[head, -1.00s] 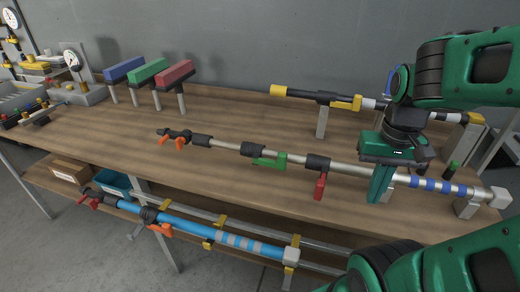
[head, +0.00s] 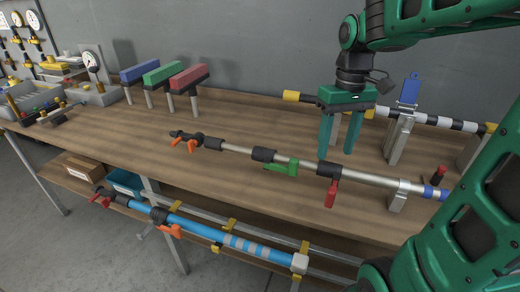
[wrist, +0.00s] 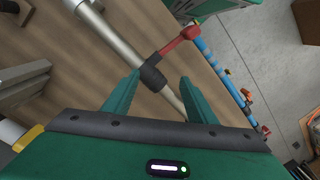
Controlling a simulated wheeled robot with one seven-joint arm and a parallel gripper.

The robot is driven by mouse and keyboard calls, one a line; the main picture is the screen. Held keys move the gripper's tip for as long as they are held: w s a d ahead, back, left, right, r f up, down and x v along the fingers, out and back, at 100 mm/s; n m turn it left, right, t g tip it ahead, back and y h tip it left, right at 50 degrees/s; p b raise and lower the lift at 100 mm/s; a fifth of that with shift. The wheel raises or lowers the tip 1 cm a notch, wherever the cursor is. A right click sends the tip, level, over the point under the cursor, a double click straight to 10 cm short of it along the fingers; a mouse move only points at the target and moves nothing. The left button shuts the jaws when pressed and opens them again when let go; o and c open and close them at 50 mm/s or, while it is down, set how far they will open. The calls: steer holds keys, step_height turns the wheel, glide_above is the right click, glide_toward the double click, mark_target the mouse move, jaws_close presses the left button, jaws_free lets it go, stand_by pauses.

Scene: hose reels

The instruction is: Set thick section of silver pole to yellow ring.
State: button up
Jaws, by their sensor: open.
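The silver pole (head: 375,179) lies along the bench in several sections. Its thick section runs right from a black collar (head: 328,169) with a red lever (head: 333,193), through a grey stand, to a blue band (head: 430,192). The thinner section (head: 288,159) runs left to a collar with a green lever (head: 281,167). My gripper (head: 337,152) is open and empty above the bench, near the red-lever collar. In the wrist view, the collar (wrist: 152,76) and red lever (wrist: 178,44) show between and beyond the fingers. I make out no yellow ring on this pole; its right end is hidden by my arm.
A black-and-white pole (head: 458,124) with yellow ends lies behind, partly hidden. Grey stands, one with a blue top (head: 409,90), are right of my gripper. A blue pole (head: 200,228) hangs along the front. Blue, green and red blocks on posts stand at back left.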

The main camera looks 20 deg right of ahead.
mark_target(260, 148)
steer(key=w+a+r+n+g+y, duration=0.1)
steer(key=w+a+n, duration=0.45)
steer(key=w, duration=0.35)
steer(key=w+a+r+n+g, duration=0.1)
steer(key=w+a+n, duration=0.4)
steer(key=w+a, duration=0.25)
steer(key=shift+m, duration=0.25)
steer(key=x, duration=0.7)
steer(key=w+x, duration=0.1)
steer(key=x, duration=0.2)
steer(key=shift+a+f, duration=0.1)
steer(key=shift+f, duration=0.3)
steer(key=c, duration=1.3)
jaws_close()
